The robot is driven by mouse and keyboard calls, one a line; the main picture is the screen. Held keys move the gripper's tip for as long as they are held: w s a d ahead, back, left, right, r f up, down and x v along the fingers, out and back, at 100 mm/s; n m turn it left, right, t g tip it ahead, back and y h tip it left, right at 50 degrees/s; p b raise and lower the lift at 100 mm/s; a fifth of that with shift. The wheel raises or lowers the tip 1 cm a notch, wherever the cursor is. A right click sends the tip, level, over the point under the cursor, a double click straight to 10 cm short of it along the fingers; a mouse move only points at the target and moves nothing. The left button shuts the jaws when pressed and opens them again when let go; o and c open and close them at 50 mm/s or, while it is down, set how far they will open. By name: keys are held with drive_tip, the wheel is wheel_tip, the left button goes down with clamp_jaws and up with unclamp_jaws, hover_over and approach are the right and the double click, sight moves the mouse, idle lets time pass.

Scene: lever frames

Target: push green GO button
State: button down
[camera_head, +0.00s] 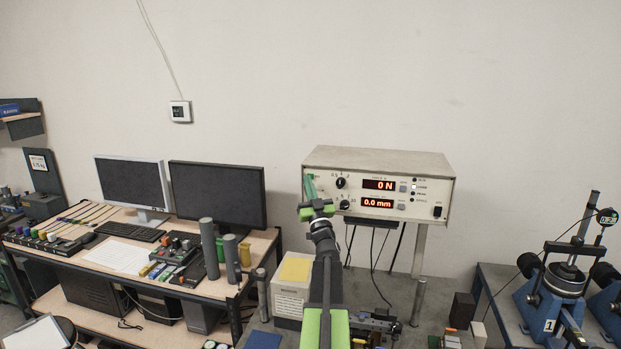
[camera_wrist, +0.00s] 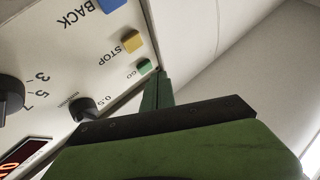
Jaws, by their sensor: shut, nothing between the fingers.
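The green GO button (camera_wrist: 145,66) shows in the wrist view near the edge of a cream control panel, below a yellow STOP button (camera_wrist: 132,41) and a blue BACK button (camera_wrist: 111,5). In the head view the panel is the left front of a control box (camera_head: 425,203), and my gripper covers the button area. My gripper (camera_head: 310,187) is shut and empty, raised at the box's left front edge. In the wrist view my gripper's fingertips (camera_wrist: 160,76) are close beside the GO button. I cannot tell whether they touch it.
Black knobs (camera_wrist: 88,107) stick out of the panel near my gripper. The box has lit red displays (camera_head: 379,184). A desk with two monitors (camera_head: 217,195) stands to the left. A blue test device (camera_head: 556,290) stands to the right.

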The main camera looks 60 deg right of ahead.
drive_tip(key=shift+d, duration=0.1)
idle(0.3)
drive_tip(key=shift+w+d, duration=0.1)
drive_tip(key=shift+d, duration=0.2)
drive_tip(key=shift+w+d, duration=0.1)
drive_tip(key=shift+d, duration=0.3)
idle(0.5)
drive_tip(key=shift+a, duration=0.1)
drive_tip(key=shift+s+a, duration=0.25)
drive_tip(key=shift+a, duration=0.45)
drive_tip(key=a, duration=0.1)
drive_tip(key=s+a, duration=0.1)
drive_tip(key=a, duration=0.2)
drive_tip(key=shift+s+a, duration=0.25)
drive_tip(key=shift+a, duration=0.15)
idle(0.4)
